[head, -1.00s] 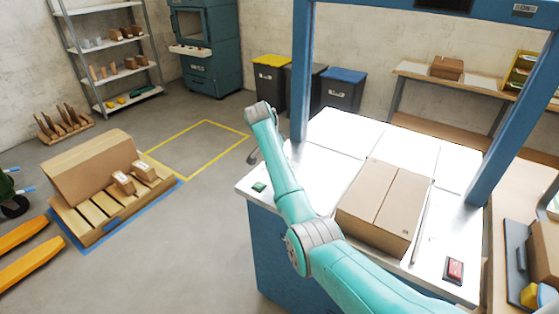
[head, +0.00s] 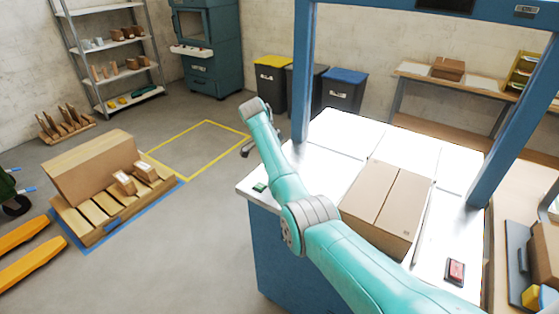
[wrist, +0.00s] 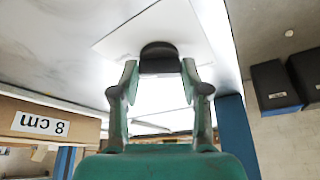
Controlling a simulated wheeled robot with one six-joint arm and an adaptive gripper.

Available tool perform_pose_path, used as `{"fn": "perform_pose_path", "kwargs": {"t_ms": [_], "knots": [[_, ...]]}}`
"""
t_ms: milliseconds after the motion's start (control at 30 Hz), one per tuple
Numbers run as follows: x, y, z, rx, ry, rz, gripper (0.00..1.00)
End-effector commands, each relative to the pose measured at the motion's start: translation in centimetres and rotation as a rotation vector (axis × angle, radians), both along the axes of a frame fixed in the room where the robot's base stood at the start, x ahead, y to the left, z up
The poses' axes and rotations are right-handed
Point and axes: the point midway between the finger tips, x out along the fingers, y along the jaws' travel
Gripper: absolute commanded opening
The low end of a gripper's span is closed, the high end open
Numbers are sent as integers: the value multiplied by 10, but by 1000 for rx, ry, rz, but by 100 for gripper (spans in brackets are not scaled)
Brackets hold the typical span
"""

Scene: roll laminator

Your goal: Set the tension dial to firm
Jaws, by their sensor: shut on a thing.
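In the wrist view a dark, round-edged knob (wrist: 158,52), which looks like the tension dial, sits between the two fingertips of my gripper (wrist: 159,68). The gripper is shut on it, one finger at each side. A pale square panel lies behind the knob. No pointer or firm mark can be read on it, so its setting cannot be told. In the head view the end of my arm hangs just past the left edge of the blue-framed machine (head: 270,235). The dial cannot be made out there.
Bins stand behind. A loaded pallet (head: 110,205) is on the floor at left.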

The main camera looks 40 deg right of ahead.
Motion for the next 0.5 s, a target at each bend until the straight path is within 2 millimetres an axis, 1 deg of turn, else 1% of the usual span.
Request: {"fn": "perform_pose_path", "kwargs": {"t_ms": [167,200,300,500], "knots": [[0,1,0,1,-1,0,11],[0,1,0,1,-1,0,48],[0,1,0,1,-1,0,71],[0,0,0,1,-1,0,71]]}}
